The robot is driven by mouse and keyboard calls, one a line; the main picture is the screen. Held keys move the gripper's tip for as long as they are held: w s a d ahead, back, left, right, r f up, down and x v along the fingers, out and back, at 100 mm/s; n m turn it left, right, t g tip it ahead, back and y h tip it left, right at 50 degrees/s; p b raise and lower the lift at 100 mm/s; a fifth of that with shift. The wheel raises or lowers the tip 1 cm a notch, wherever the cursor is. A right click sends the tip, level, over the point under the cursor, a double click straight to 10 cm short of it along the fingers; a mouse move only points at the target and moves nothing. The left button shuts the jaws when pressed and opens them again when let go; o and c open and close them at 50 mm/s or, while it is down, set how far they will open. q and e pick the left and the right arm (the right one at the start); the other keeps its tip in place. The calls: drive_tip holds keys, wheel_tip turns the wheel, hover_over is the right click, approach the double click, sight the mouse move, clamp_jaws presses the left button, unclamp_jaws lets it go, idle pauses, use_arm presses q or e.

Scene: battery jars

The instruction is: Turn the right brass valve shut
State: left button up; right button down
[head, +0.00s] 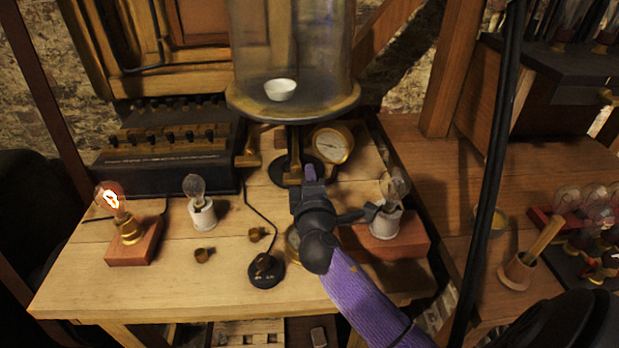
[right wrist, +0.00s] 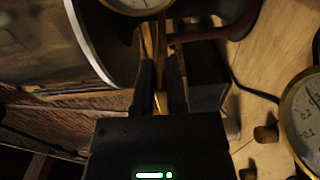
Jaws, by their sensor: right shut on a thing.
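The right brass valve (head: 293,155) stands under the round plate of the glass bell jar, partly hidden behind my gripper. My right gripper (head: 310,174) reaches up to it from the lower right. In the right wrist view, the brass valve handle (right wrist: 160,101) lies between the two dark fingers of my right gripper (right wrist: 160,88), which is shut on it. A second brass valve (head: 249,150) stands to the left, apart from my gripper. My left gripper does not show.
The glass bell jar (head: 292,45) holds a white bowl (head: 281,89). A round gauge (head: 332,143) is right of the valve. A bulb in a white socket (head: 386,222) on a red block stands close beside my right wrist. A lit bulb (head: 111,196) is at far left.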

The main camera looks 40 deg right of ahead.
drive_tip(key=shift+f, duration=0.1)
idle(0.3)
drive_tip(key=c, duration=0.7)
unclamp_jaws()
drive_tip(key=shift+o, duration=0.2)
drive_tip(key=v, duration=1)
drive_tip(key=shift+p, duration=0.4)
